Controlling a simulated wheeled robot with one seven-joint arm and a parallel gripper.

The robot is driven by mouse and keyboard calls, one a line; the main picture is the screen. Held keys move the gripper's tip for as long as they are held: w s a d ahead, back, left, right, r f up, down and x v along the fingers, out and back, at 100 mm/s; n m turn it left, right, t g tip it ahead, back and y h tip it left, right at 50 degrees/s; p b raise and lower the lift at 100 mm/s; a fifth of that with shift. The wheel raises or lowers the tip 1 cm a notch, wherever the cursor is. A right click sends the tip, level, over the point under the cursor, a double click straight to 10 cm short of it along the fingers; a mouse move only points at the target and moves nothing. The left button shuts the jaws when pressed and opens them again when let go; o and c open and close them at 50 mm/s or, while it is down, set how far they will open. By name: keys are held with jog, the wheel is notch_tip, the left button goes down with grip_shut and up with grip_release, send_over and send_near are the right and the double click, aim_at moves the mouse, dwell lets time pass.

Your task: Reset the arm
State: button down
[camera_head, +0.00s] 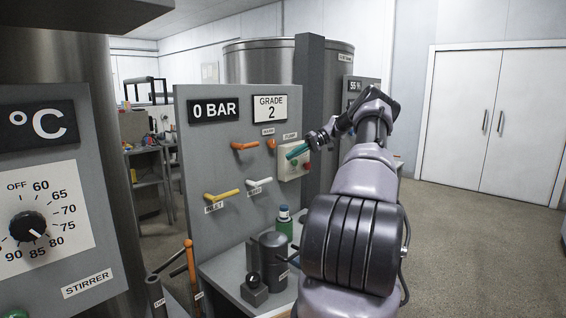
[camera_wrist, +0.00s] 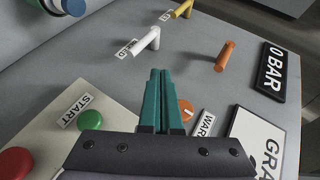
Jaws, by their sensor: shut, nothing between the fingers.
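My gripper (camera_head: 297,152) is at the end of my raised arm, in front of the right part of the grey control panel (camera_head: 190,130). In the wrist view my gripper (camera_wrist: 163,72) shows its two green fingers closed together with nothing between them. The fingers lie over the panel near the small orange knob (camera_wrist: 187,108), partly hiding it. The white lever (camera_wrist: 145,42) is ahead of the fingertips, and the orange lever (camera_wrist: 226,55) is to their right. I cannot tell whether the fingers touch the panel.
A box with a green button (camera_wrist: 90,119) and a red button (camera_wrist: 14,162) is beside the gripper. The yellow lever (camera_head: 222,195) is lower on the panel. A green bottle (camera_head: 284,222) stands on the ledge below. Open floor (camera_head: 470,240) lies to the right.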

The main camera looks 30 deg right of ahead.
jog(key=shift+s+d+r, duration=0.1)
jog(key=shift+d+r, duration=0.15)
jog(key=shift+d, duration=0.35)
jog(key=s+a+r+g+h, duration=0.1)
jog(key=s+a+r+h, duration=0.15)
jog(key=a+r, duration=0.4)
jog(key=s+a+r+h, duration=0.2)
jog(key=s+a+r, duration=0.2)
jog(key=a, duration=0.6)
jog(key=s+a+r+g+h, duration=0.1)
jog(key=s+a+r+h, duration=0.2)
jog(key=a+r, duration=0.35)
jog(key=s+a+m+t+h, duration=0.1)
jog(key=s+a+m+t, duration=0.1)
jog(key=s, duration=1.3)
jog(key=s+a+m+t+h, duration=0.2)
jog(key=s+a+t, duration=0.2)
jog(key=s, duration=1)
jog(key=a, duration=0.3)
jog(key=shift+s+r+m+t, duration=0.35)
jog(key=shift+r+m+t, duration=0.05)
